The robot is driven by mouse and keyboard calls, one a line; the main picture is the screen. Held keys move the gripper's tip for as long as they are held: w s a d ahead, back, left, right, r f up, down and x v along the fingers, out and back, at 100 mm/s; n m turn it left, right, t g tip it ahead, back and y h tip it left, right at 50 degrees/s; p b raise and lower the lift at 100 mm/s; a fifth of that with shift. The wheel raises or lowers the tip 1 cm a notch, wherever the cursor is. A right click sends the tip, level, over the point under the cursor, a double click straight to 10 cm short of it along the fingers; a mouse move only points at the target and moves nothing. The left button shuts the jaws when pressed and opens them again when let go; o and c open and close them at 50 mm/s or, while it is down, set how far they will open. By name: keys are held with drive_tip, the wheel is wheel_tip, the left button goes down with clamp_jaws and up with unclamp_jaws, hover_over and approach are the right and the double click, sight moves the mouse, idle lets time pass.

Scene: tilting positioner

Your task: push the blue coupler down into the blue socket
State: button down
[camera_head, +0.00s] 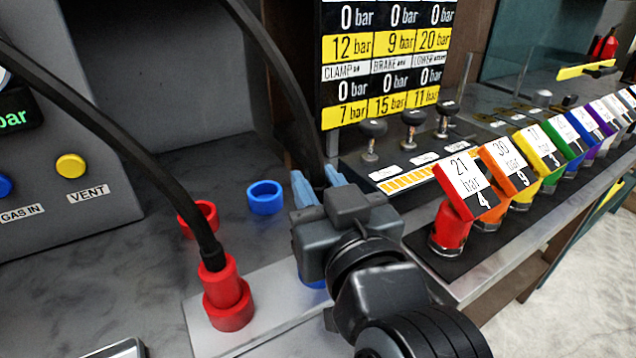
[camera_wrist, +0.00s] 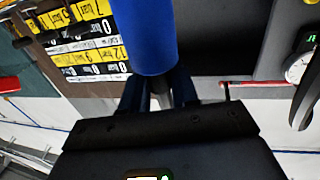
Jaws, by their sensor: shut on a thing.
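The blue coupler (camera_wrist: 145,35) fills the top middle of the wrist view, between the fingers of my gripper (camera_wrist: 157,92). In the head view my gripper (camera_head: 319,188) is shut on it above the right part of the light plate, and its body hides the coupler. A black hose (camera_head: 300,110) runs down to the fingers. A small strip of blue, apparently the blue socket (camera_head: 314,284), shows low behind my gripper on the plate. Most of it is hidden, so I cannot tell whether the coupler touches it.
A red coupler (camera_head: 217,271) with its own hose stands in a red socket (camera_head: 231,314) on the plate (camera_head: 262,308). An empty blue ring (camera_head: 265,198) and a red ring (camera_head: 198,220) lie behind. Knobs (camera_head: 412,128) and a row of coloured tagged blocks (camera_head: 464,190) stand right.

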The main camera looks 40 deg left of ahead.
drive_tip(key=shift+f+b, duration=1.2)
drive_tip(key=shift+f, duration=0.55)
drive_tip(key=c, duration=0.8)
unclamp_jaws()
drive_tip(key=shift+v, duration=3.9)
drive_tip(key=s+d+f+m+t+h, duration=0.1)
drive_tip(key=d+f+m+t+h, duration=0.2)
drive_tip(key=d, duration=0.4)
drive_tip(key=s+d+f+m+h+p, duration=0.1)
drive_tip(key=s+d+f+m+h, duration=0.1)
drive_tip(key=d+f, duration=0.5)
drive_tip(key=s+d+f+m+t+h, duration=0.1)
drive_tip(key=d+f+m+t+h, duration=0.15)
drive_tip(key=d, duration=0.55)
drive_tip(key=s+d+m+h, duration=0.1)
drive_tip(key=s+d+h, duration=0.1)
drive_tip(key=s+d, duration=0.3)
drive_tip(key=s+d+m+h+p, duration=0.1)
drive_tip(key=s+d+h, duration=0.2)
drive_tip(key=s, duration=0.5)
drive_tip(key=s+d+m+h+p, duration=0.1)
drive_tip(key=s+d+h, duration=0.1)
drive_tip(key=s+d, duration=0.4)
drive_tip(key=shift+s+d+r+m+g+h, duration=0.1)
drive_tip(key=shift+s+d+m+g+h, duration=0.2)
drive_tip(key=shift+s, duration=0.2)
